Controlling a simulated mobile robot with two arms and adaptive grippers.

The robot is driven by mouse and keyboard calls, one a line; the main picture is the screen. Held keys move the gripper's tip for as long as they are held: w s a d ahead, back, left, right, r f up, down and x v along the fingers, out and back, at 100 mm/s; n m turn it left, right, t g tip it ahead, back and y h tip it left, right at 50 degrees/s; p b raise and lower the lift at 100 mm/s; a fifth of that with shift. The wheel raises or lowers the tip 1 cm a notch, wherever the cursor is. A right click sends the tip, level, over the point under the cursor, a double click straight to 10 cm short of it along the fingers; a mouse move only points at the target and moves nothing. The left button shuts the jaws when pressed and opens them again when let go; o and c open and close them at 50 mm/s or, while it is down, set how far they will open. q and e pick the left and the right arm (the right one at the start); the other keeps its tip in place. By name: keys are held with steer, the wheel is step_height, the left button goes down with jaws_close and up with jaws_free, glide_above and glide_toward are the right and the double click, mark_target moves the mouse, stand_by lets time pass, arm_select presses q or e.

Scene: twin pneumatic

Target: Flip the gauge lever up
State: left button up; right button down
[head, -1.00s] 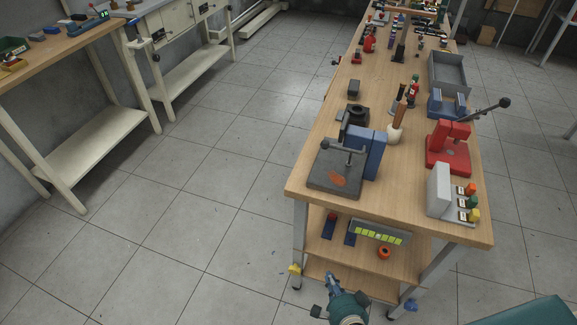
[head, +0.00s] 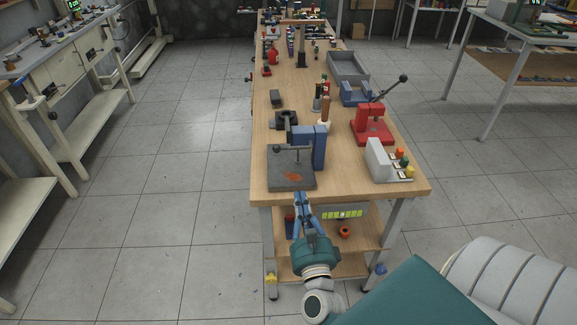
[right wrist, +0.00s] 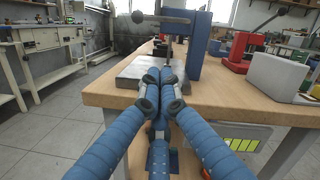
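The gauge stand has a grey slab base (head: 291,181), a blue upright (head: 319,147) and a thin lever with a dark round knob (head: 277,149). It stands at the table's near left corner. In the right wrist view its knob (right wrist: 137,17) and blue upright (right wrist: 193,48) show above the grey slab (right wrist: 130,71). The lever looks roughly level. My right gripper (head: 301,192) is before the table's front edge, below and in front of the slab in the picture. In the right wrist view its blue fingertips (right wrist: 159,76) meet with nothing visible between them. My left gripper is not in view.
On the wooden table (head: 345,190) stand a red press (head: 371,127) with a long handle and a white box (head: 385,160) with coloured knobs. Bottles (head: 324,110) and a grey tray (head: 347,67) lie farther back. A lower shelf (head: 330,264) is beneath. The floor left of the table is clear.

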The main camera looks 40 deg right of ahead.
steer(key=p+x, duration=0.2)
steer(key=x, duration=0.7)
steer(key=shift+w+r, duration=0.15)
steer(key=shift+r, duration=0.05)
steer(key=shift+w+a+r+p, duration=0.25)
steer(key=shift+w+r+p, duration=0.15)
steer(key=shift+r+p, duration=0.25)
steer(key=shift+w+a+r+p, duration=0.25)
steer(key=shift+w+r+p, duration=0.15)
steer(key=shift+r+p, duration=0.2)
steer(key=shift+w+a+r, duration=0.1)
steer(key=shift+a+r, duration=0.15)
steer(key=shift+r, duration=0.05)
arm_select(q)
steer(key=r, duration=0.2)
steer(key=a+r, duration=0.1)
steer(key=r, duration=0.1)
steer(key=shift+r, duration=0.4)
arm_select(e)
steer(key=shift+f, duration=0.1)
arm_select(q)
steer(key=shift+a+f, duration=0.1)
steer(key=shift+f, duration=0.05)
arm_select(e)
steer(key=shift+d, duration=0.1)
